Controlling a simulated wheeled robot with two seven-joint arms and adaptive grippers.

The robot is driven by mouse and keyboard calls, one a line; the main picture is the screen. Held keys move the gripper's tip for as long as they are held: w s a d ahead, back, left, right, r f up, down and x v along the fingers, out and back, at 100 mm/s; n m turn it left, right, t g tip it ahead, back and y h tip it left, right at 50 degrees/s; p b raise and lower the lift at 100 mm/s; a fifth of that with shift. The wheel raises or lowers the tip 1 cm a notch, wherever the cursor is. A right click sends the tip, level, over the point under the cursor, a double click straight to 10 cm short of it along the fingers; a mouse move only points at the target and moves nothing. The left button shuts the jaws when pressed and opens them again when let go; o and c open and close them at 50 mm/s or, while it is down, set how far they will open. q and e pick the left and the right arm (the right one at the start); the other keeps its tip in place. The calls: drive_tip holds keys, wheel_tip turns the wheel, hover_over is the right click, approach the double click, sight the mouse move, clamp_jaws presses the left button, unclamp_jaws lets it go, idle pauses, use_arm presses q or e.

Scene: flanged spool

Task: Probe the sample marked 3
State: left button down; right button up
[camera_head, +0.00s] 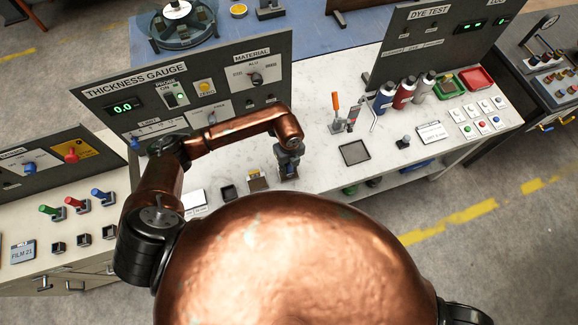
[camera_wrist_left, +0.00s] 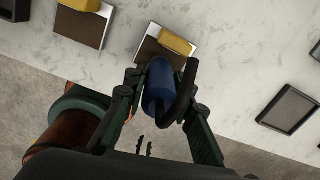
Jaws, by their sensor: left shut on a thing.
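My left gripper (camera_head: 288,160) is over the white bench in front of the thickness gauge panel (camera_head: 180,88). In the left wrist view the gripper (camera_wrist_left: 160,92) is shut on a blue cylindrical probe (camera_wrist_left: 157,88) with a thick black loop beside it. The probe's far end overlaps a brown sample plate (camera_wrist_left: 150,50) with a yellow block on it; I cannot tell whether they touch. A similar sample plate (camera_wrist_left: 78,27) lies to its left. No sample numbers are readable. The gauge display (camera_head: 124,107) reads 0.0, with a green light on the switch beside it. My right gripper is out of view.
A dark-rimmed square tray (camera_head: 354,153) lies right of the gripper. It also shows in the left wrist view (camera_wrist_left: 289,109). Beyond stand an orange-handled tool (camera_head: 336,103), several bottles (camera_head: 404,93) and the dye test panel (camera_head: 440,40). The gauge panel rises close behind my left arm.

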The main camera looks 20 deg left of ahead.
use_arm(q)
drive_tip(key=shift+f+b, duration=0.35)
drive_tip(key=shift+f, duration=0.15)
idle(0.3)
drive_tip(key=shift+f, duration=0.1)
idle(0.8)
drive_tip(key=shift+r+p, duration=2.45)
drive_tip(key=shift+r, duration=1.15)
